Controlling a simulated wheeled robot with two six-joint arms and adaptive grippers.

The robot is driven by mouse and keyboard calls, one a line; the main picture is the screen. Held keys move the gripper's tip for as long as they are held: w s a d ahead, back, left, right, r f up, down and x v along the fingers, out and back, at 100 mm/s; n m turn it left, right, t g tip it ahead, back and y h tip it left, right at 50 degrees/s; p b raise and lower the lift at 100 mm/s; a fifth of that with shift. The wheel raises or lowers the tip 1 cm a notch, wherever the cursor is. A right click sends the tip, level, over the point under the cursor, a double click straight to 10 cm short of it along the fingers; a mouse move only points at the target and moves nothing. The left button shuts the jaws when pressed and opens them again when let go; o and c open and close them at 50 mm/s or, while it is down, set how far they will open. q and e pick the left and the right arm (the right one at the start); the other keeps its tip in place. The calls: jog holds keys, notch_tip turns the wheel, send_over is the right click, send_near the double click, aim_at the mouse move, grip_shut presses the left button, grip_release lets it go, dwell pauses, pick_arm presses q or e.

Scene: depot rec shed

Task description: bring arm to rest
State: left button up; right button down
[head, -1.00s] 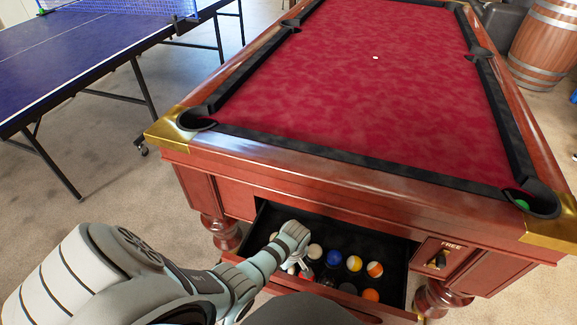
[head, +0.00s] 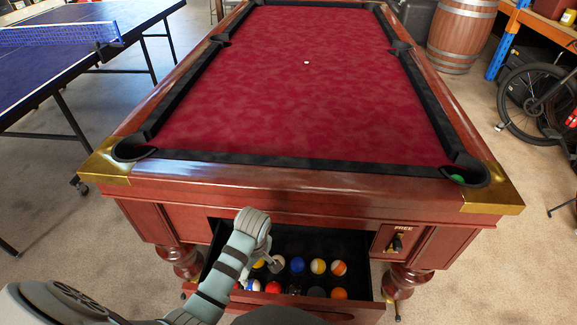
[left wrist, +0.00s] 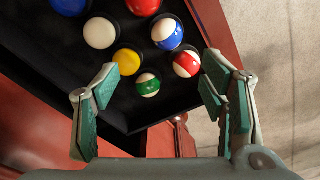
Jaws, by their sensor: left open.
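My left gripper (head: 270,258) hangs over the left part of the open ball drawer (head: 345,310) at the front of the pool table. In the left wrist view its jaws (left wrist: 160,82) stand wide apart with nothing gripped between them. Below them in the drawer are a green-striped ball (left wrist: 148,85), a yellow ball (left wrist: 128,62) and a red-striped ball (left wrist: 186,64). My left forearm hides part of the drawer in the head view. My right gripper is not in view.
The pool table (head: 300,100) has a white ball (head: 306,62) on its red cloth and a green ball (head: 457,179) in the near right pocket. A blue ping-pong table (head: 50,55) is at left. A barrel (head: 462,30) and bicycle (head: 545,100) are at right.

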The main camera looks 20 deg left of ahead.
pick_arm(q)
jog(key=s+m, duration=0.2)
jog(key=s, duration=0.1)
jog(key=s+m+t, duration=0.1)
jog(key=s+m, duration=0.1)
jog(key=m, duration=0.1)
jog(key=s+m, duration=0.3)
jog(key=shift+s+d+r+t, duration=0.3)
jog(key=shift+d+r, duration=0.05)
jog(key=shift+r, duration=0.05)
jog(key=s+d+r+m+t, duration=0.2)
jog(key=s+r+m, duration=0.4)
jog(key=s+m, duration=0.15)
notch_tip(320, 180, down, 16)
jog(key=a+g+p, duration=0.2)
jog(key=p, duration=0.1)
jog(key=s+a+f+p, duration=0.1)
jog(key=s+f+p, duration=0.1)
jog(key=s+f, duration=0.9)
jog(key=s, duration=0.4)
jog(key=shift+f+g+h, duration=0.3)
jog(key=shift+f+g, duration=0.05)
jog(key=shift+g, duration=0.05)
jog(key=shift+s, duration=0.1)
